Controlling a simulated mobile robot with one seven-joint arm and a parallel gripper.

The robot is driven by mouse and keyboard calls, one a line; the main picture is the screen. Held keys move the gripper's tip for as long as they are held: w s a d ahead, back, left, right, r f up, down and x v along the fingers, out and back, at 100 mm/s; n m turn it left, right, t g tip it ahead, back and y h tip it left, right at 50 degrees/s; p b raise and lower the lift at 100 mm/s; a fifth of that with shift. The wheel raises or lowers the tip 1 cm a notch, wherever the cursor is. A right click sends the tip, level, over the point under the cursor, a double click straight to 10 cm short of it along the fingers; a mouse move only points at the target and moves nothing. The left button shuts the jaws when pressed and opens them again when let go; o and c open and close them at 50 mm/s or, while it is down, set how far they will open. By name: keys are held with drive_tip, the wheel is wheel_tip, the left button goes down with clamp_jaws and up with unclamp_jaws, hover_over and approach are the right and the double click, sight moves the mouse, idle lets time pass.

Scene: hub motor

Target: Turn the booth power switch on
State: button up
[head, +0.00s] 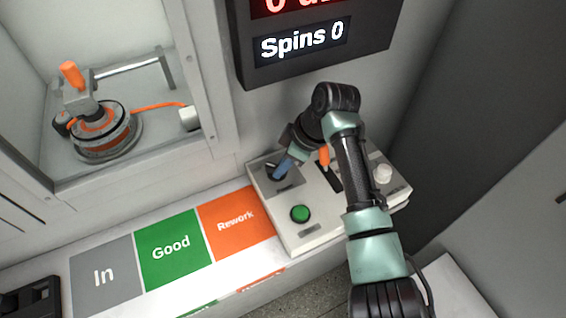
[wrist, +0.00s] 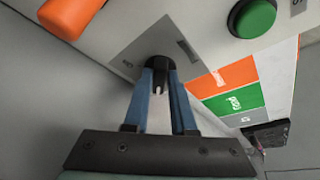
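The booth power switch is a black rotary knob on a grey plate at the upper left of the control panel (head: 325,222). In the head view its dark base (head: 270,171) shows beside my fingers. My gripper (head: 279,172) reaches down to it from the right. In the wrist view my blue fingers (wrist: 161,80) stand on either side of the black knob (wrist: 157,63), close against it, with its pale-marked handle between them. The small lettering on the plate (wrist: 185,48) is too blurred to read. The handle's exact setting is partly hidden by my fingers.
A green button (head: 300,214), an orange lever (head: 324,156) and a white knob (head: 383,174) share the panel. Left are In, Good and Rework pads (head: 236,220) and a booth window (head: 120,110) with a motor (head: 103,130) behind.

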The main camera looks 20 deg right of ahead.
clamp_jaws()
